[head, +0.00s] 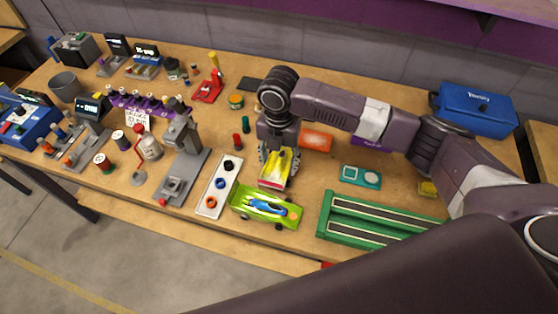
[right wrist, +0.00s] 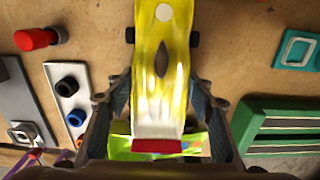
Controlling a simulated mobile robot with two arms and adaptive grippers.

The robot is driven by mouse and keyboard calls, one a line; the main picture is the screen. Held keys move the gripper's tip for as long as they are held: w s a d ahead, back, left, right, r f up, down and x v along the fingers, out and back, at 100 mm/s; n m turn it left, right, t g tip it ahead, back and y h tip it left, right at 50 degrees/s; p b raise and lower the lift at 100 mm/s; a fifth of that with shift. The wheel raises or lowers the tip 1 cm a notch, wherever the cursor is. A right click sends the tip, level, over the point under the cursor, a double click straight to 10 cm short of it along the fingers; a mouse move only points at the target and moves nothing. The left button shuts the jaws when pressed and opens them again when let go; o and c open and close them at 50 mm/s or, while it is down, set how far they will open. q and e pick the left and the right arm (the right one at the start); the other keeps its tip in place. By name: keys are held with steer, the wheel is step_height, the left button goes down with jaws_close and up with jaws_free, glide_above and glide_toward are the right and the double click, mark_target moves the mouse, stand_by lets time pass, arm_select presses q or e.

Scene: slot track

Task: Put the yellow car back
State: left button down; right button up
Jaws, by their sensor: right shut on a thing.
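The yellow car (head: 279,166) has a white rear with a red strip. It is between the fingers of my right gripper (head: 277,156), which is shut on it. The right wrist view shows the yellow car (right wrist: 162,65) lengthwise between both fingers of the gripper (right wrist: 160,110). A lime green car (head: 265,208) with a blue and white top lies just in front of it. The green slot track (head: 375,217) with dark lanes lies to the right. I cannot tell whether the yellow car touches the table. My left gripper does not show.
A white tray (head: 207,203) with several coloured rings lies to the left of the cars. A grey press (head: 181,165) stands further left. A teal device (head: 361,177) and an orange block (head: 317,139) lie to the right. A blue toolbox (head: 474,108) stands at the back right.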

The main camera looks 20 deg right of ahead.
mark_target(279, 161)
steer(key=shift+f, duration=0.15)
steer(key=o, duration=1.3)
steer(key=shift+f, duration=0.1)
steer(key=shift+c, duration=0.2)
step_height(279, 161, up, 12)
steer(key=b, duration=0.2)
steer(key=shift+r, duration=0.2)
